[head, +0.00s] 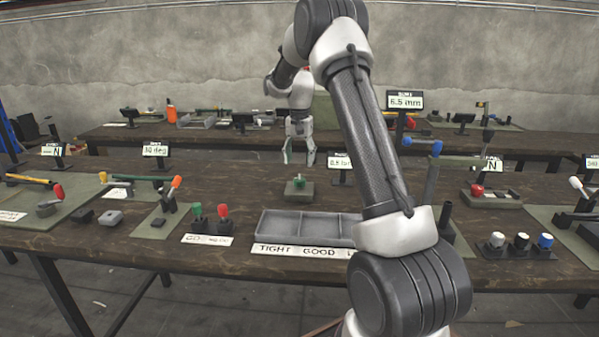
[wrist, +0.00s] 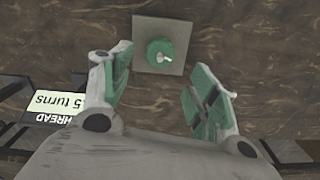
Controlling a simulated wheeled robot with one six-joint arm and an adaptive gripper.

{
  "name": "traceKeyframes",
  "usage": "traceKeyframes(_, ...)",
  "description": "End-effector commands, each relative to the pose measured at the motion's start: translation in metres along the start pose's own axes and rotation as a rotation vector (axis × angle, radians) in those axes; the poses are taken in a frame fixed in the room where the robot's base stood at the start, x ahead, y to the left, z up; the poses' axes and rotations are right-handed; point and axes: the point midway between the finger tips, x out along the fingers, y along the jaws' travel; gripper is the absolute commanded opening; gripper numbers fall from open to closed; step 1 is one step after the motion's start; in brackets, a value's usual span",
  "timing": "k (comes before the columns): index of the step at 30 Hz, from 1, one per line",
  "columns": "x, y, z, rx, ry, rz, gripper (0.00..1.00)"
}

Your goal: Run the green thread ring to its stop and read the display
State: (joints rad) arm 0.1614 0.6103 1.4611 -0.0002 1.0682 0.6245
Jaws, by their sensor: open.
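The green thread ring (head: 298,183) sits on a small grey-green block near the middle of the table. In the wrist view the ring (wrist: 157,55) has a pale pin on its top and lies on a square base (wrist: 147,26). My gripper (head: 300,158) is open and empty above the ring, fingers pointing down. In the wrist view the ring lies just beyond the fingertips (wrist: 160,76), not between them. The thread display (head: 340,162) stands behind and right of the ring, partly covered by my arm; the wrist view shows "5 turns" and "THREAD" on it (wrist: 52,105).
A grey sorting tray (head: 290,224) labelled TIGHT and GOOD lies in front of the ring. Green and red plug gauges (head: 222,212) stand to the left.

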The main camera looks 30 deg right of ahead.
Motion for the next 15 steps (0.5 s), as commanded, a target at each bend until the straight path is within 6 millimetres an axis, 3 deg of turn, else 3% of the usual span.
traceKeyframes(6,-0.036,0.0,-0.001,0.0,0.001,-0.001,0.6)
traceKeyframes(15,-0.045,0.0,0.0,0.0,-0.001,0.001,0.6)
